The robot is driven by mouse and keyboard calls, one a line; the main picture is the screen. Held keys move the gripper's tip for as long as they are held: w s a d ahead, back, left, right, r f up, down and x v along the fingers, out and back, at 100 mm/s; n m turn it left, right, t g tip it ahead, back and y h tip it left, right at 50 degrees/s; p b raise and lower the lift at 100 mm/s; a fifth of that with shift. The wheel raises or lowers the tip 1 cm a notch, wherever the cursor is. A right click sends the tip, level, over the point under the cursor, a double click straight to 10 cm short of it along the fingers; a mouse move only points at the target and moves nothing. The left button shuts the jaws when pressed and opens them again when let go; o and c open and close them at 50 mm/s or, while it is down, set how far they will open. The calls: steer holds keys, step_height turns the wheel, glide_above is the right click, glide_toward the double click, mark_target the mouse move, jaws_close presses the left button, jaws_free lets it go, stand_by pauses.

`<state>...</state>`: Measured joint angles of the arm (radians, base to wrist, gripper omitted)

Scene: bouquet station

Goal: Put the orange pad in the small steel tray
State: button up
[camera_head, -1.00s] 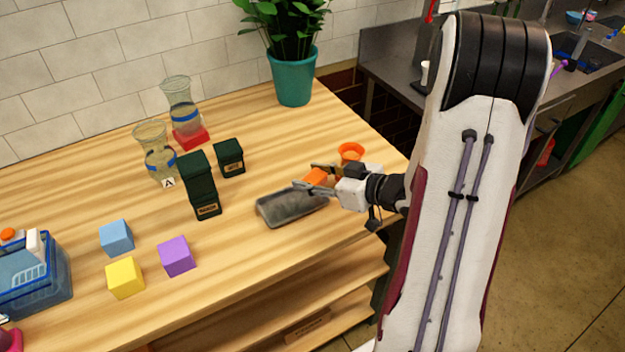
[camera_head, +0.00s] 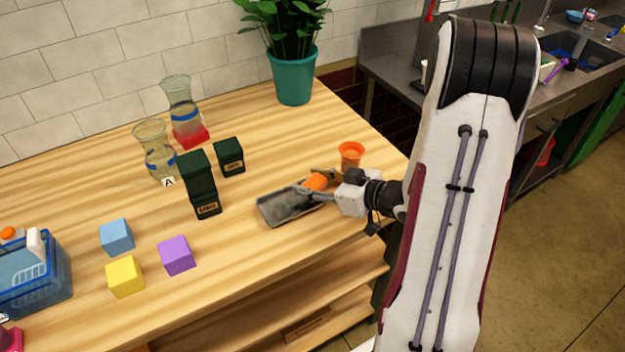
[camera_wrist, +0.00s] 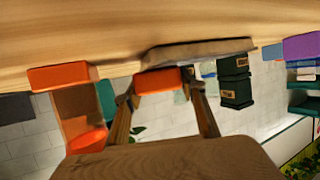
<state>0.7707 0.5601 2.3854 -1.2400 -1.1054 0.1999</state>
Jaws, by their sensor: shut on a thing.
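The orange pad (camera_head: 316,182) is between the fingers of my gripper (camera_head: 320,184), which is shut on it. In the wrist view the pad (camera_wrist: 158,80) sits between the two fingertips (camera_wrist: 166,98). The small steel tray (camera_head: 280,209) is a long grey tray on the wooden table, left of my gripper. The pad is at the tray's right end. In the wrist view the tray (camera_wrist: 198,50) shows just beyond the pad. I cannot tell whether the pad touches the tray.
An orange-rimmed cup (camera_head: 350,154) stands close behind my gripper. Dark green boxes (camera_head: 200,186) (camera_head: 229,156) and glass vases (camera_head: 180,104) (camera_head: 156,150) stand left of the tray. Blue (camera_head: 116,237), yellow (camera_head: 125,277) and purple (camera_head: 177,256) cubes are at the front left.

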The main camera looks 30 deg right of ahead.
steer(key=o, duration=1)
steer(key=shift+r, duration=0.4)
steer(key=shift+v, duration=6)
